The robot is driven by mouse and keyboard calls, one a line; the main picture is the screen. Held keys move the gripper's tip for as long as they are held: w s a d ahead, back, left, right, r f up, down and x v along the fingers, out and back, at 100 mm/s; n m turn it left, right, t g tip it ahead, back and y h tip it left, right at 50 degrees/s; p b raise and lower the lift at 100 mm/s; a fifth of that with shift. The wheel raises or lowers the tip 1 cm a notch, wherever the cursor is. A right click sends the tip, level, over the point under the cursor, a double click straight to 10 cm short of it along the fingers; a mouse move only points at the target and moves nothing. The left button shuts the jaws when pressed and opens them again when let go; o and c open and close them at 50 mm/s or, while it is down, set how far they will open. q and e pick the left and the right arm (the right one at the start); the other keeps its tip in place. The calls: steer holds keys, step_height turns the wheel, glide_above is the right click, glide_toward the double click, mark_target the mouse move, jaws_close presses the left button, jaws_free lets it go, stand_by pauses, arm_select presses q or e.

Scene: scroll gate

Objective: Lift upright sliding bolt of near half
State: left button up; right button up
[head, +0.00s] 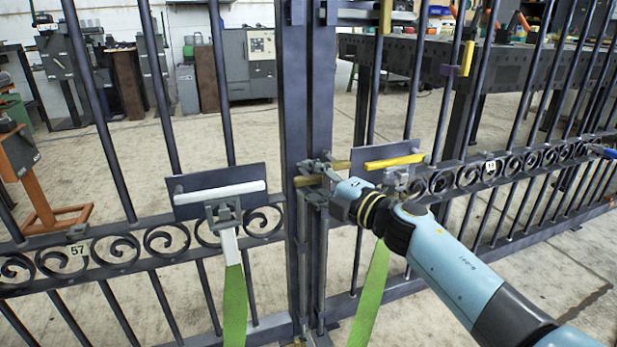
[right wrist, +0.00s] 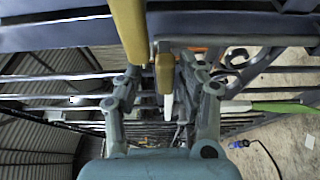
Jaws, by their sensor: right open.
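The dark metal gate has a left half (head: 150,240) and a right half (head: 560,170) that meet at a thick upright post (head: 296,90). A slim upright rod (head: 323,260) runs down beside the post, with a short yellow piece (head: 307,181) near its middle. My right gripper (head: 322,178) is at this height, beside the post and close to the yellow piece. In the right wrist view my open fingers (right wrist: 163,75) stand on either side of a yellow-brown piece (right wrist: 165,70); contact cannot be told. My left gripper is not in view.
A plate with a white bar (head: 222,193) and green strap (head: 234,300) is on the left half. A yellow bar (head: 395,162) and another green strap (head: 372,285) are on the right half. Scrollwork (head: 500,165) lines the rails. A workbench (head: 420,62) stands behind.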

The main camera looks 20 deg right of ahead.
steer(key=v, duration=1)
steer(key=shift+s, duration=0.4)
steer(key=shift+d, duration=0.15)
